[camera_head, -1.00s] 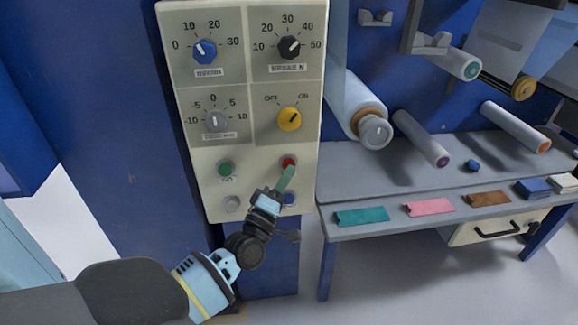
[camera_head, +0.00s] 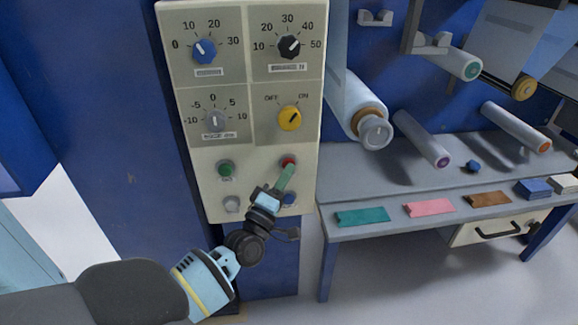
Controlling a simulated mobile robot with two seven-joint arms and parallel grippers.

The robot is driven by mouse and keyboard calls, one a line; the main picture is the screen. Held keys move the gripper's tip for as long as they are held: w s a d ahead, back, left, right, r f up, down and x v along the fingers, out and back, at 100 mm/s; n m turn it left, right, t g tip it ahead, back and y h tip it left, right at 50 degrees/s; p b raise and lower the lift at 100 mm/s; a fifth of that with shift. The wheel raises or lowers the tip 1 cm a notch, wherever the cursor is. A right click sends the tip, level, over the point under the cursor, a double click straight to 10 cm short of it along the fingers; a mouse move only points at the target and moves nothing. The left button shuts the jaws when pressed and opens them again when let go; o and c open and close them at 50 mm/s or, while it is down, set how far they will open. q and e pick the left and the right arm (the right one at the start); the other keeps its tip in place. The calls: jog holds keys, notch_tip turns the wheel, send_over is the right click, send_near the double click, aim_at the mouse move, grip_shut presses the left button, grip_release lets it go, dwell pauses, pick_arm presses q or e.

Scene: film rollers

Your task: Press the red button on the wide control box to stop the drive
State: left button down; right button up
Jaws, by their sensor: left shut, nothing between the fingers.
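The wide control box (camera_head: 258,180) is a cream panel on a blue column. The red button (camera_head: 288,162) is at its lower right, partly covered by my left gripper's fingers. My left gripper (camera_head: 288,169) is shut, with its green fingertips over the lower part of the red button. Whether the tips touch the button or stop just short of it, I cannot tell. The green button (camera_head: 225,168) is to the left of the red one. My right gripper does not show.
A blue button (camera_head: 289,198) and a pale button (camera_head: 232,204) sit below. A yellow OFF/ON knob (camera_head: 290,118) is above the red button, pointing toward ON. To the right is a grey table (camera_head: 380,227) with rollers and coloured strips.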

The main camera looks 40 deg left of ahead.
pick_arm(q)
jog(key=shift+w+a, duration=0.1)
jog(key=shift+a, duration=0.05)
dwell(0.4)
jog(key=shift+s+d+p, duration=0.45)
jog(key=shift+s+d, duration=0.15)
jog(key=shift+d, duration=0.1)
jog(key=s+d+p, duration=0.2)
jog(key=s+d, duration=0.1)
jog(key=shift+s+d, duration=0.15)
jog(key=shift+d, duration=0.25)
dwell(1.0)
